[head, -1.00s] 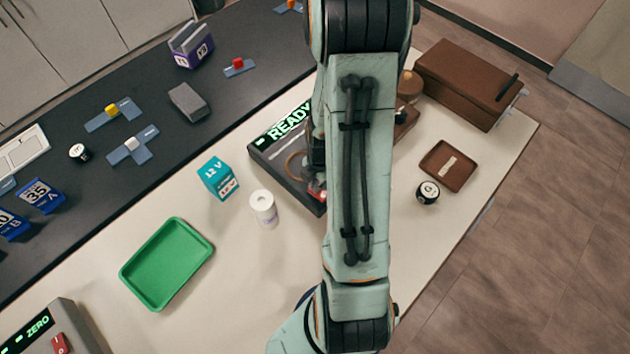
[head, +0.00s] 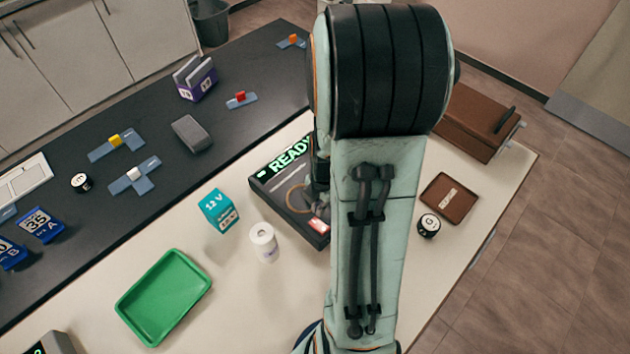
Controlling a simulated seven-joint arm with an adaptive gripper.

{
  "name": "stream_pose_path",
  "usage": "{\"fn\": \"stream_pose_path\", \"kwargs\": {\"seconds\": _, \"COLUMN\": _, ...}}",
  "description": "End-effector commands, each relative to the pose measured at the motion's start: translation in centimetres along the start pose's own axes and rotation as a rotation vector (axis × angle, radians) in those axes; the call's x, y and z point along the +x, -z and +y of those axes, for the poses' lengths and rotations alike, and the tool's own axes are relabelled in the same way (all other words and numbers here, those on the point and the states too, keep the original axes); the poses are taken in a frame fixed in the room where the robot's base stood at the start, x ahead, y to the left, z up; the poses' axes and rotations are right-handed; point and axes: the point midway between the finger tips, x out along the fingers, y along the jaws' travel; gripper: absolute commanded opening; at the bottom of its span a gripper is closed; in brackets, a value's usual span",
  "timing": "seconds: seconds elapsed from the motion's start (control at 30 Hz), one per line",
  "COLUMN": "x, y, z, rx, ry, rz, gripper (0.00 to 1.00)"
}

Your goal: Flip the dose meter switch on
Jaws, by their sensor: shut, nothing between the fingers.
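A dark console (head: 283,208) with a green lit READY display (head: 290,154) lies on the pale bench top, left of my arm. A red and white switch-like part (head: 318,225) shows at its near right corner. Another grey device (head: 53,345) is cut off at the bottom left, with only a sliver of green display showing. I cannot tell from labels which one is the dose meter. My gripper (head: 318,203) is shut and empty over the right side of the READY console, close to the red part. My arm hides much of it, so contact cannot be told.
A teal 12 V box (head: 219,211), a white bottle (head: 263,242) and a green tray (head: 165,298) stand left of the console.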

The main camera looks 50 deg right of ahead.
Motion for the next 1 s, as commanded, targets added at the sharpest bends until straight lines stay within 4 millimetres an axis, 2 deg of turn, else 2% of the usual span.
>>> {"fn": "stream_pose_path", "kwargs": {"seconds": 0.03, "x": -1.3, "y": -0.1, "z": 0.4, "rx": -0.001, "ry": -0.008, "rz": -0.006, "gripper": 0.0}}
{"fn": "stream_pose_path", "kwargs": {"seconds": 0.2, "x": -5.0, "y": -0.1, "z": 1.3, "rx": -0.001, "ry": -0.006, "rz": -0.005, "gripper": 0.0}}
{"fn": "stream_pose_path", "kwargs": {"seconds": 0.4, "x": -7.7, "y": 0.0, "z": 1.8, "rx": -0.001, "ry": -0.003, "rz": -0.002, "gripper": 0.0}}
{"fn": "stream_pose_path", "kwargs": {"seconds": 0.6, "x": -8.6, "y": 0.1, "z": 2.0, "rx": 0.0, "ry": 0.0, "rz": 0.001, "gripper": 0.0}}
{"fn": "stream_pose_path", "kwargs": {"seconds": 1.0, "x": -8.5, "y": 0.0, "z": 2.0, "rx": 0.0, "ry": 0.0, "rz": 0.001, "gripper": 0.0}}
